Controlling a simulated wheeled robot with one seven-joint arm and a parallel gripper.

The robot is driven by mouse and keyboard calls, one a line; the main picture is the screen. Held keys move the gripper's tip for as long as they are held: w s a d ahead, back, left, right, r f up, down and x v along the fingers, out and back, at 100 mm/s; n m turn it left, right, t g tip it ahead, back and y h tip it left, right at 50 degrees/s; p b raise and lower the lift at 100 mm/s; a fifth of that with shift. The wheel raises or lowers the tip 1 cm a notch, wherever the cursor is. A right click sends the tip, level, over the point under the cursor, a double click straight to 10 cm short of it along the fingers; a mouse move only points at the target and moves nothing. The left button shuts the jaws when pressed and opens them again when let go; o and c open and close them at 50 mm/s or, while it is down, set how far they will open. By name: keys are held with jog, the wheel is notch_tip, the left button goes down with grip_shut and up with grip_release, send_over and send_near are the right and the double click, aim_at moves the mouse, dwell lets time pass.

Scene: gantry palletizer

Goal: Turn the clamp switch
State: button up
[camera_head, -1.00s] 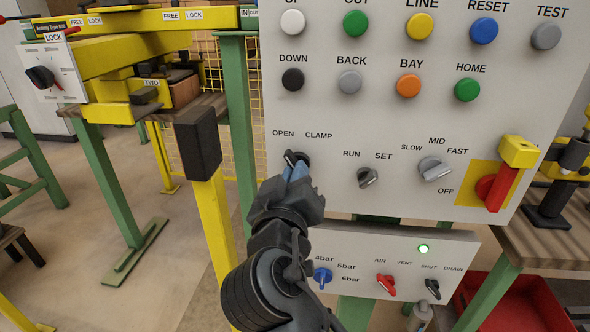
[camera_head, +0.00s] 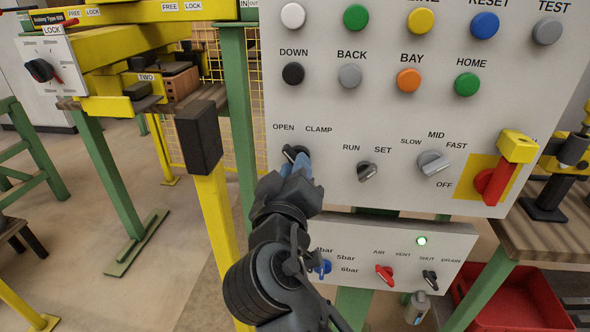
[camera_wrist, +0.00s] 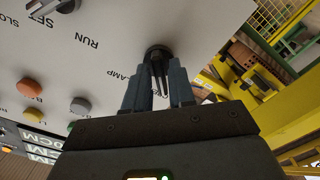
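The clamp switch (camera_head: 291,152) is a dark round knob with a narrow handle, on the grey panel under the OPEN and CLAMP labels. Its handle leans up and left, toward OPEN. My gripper (camera_head: 301,166) is right at the knob and hides its lower right part. In the wrist view, the clamp switch (camera_wrist: 158,53) lies straight ahead, its handle reaching in between the two fingers of my gripper (camera_wrist: 159,85). The fingers are a small way apart, with a narrow gap visible between them. I cannot tell whether they touch the handle.
A RUN/SET knob (camera_head: 367,172) and a speed knob (camera_head: 433,164) are to the right. A red-handled switch (camera_head: 492,185) is farther right. A lower panel (camera_head: 345,240) carries small valves. A dark-capped yellow post (camera_head: 199,138) stands close left of the arm.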

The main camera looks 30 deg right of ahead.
jog(key=shift+o, duration=1.2)
jog(key=shift+s+a, duration=0.1)
jog(key=b+v, duration=0.1)
jog(key=v, duration=0.6)
jog(key=shift+s+b, duration=0.2)
jog(key=shift+b, duration=0.1)
jog(key=shift+a, duration=0.15)
jog(key=s+d+f+n+y, duration=0.1)
jog(key=s+f+n+y, duration=0.3)
jog(key=s+f+y, duration=0.85)
jog(key=s+d+m+h, duration=0.1)
jog(key=s+d+m, duration=0.1)
jog(key=s, duration=0.8)
jog(key=s+d+m+h, duration=0.1)
jog(key=s+d+m, duration=0.1)
jog(key=s, duration=0.9)
jog(key=shift+s+m, duration=0.2)
jog(key=shift+m, duration=0.3)
